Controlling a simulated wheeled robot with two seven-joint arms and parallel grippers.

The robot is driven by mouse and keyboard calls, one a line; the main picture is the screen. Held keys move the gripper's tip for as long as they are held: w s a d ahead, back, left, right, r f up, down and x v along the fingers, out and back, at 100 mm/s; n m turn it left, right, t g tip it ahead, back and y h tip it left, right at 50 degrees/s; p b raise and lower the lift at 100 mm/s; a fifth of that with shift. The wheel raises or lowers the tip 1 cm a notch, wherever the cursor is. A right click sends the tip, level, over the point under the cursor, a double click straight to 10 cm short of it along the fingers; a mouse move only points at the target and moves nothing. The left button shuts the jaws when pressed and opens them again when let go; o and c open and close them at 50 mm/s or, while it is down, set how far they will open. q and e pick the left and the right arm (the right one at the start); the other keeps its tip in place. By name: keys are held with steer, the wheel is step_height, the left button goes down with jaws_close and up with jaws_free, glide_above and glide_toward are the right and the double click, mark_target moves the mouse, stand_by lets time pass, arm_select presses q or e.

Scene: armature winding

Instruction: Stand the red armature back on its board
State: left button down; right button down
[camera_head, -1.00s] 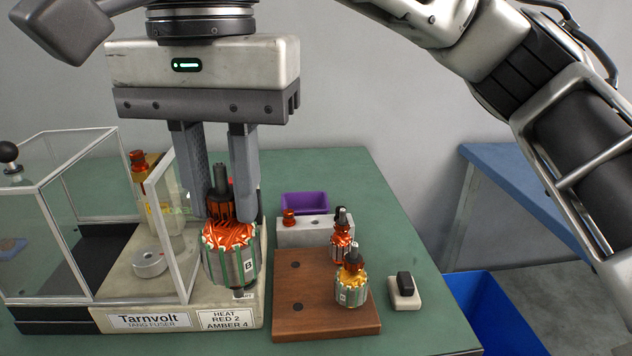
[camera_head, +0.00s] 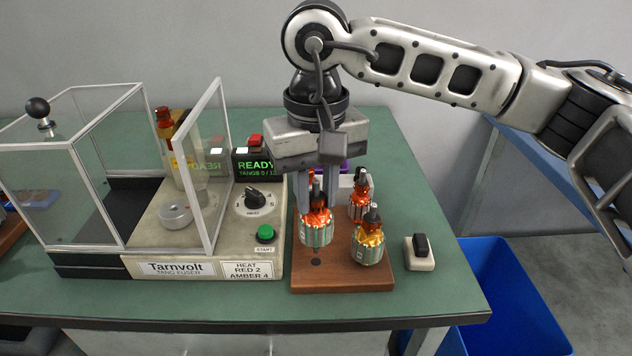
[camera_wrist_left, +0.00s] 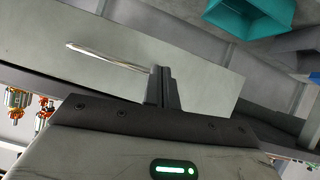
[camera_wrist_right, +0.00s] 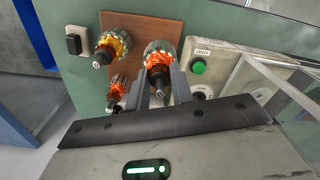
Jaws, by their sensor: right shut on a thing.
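My right gripper (camera_head: 318,190) is shut on the red armature (camera_head: 316,229), which has red-orange windings and a grey slotted core. It holds the armature upright over the left part of the brown wooden board (camera_head: 345,283). The lower shaft shows just under the core; I cannot tell whether it touches the board. A dark hole shows just in front of it. The right wrist view shows this armature (camera_wrist_right: 159,58) between the fingers. My left gripper (camera_wrist_left: 162,88) shows only in the left wrist view, fingers together. A thin bright rod lies beside them; whether they hold it is unclear.
An amber armature (camera_head: 368,247) stands on the board's right side, with another red armature (camera_head: 360,205) behind it. The Tarnvolt fuser (camera_head: 205,262) with its glass guard stands left of the board. A black-and-white switch (camera_head: 420,252) is to the right. A blue bin (camera_head: 505,300) stands beyond the table.

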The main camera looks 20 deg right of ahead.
mark_target(316, 214)
steer(key=shift+f+b, duration=0.3)
steer(key=shift+f, duration=0.5)
steer(key=shift+r, duration=0.2)
steer(key=shift+f, duration=0.2)
steer(key=shift+f+b, duration=0.4)
steer(key=shift+f, duration=0.25)
steer(key=shift+f+b, duration=0.55)
steer(key=shift+b, duration=0.1)
steer(key=c, duration=1.1)
jaws_free()
steer(key=shift+c, duration=0.2)
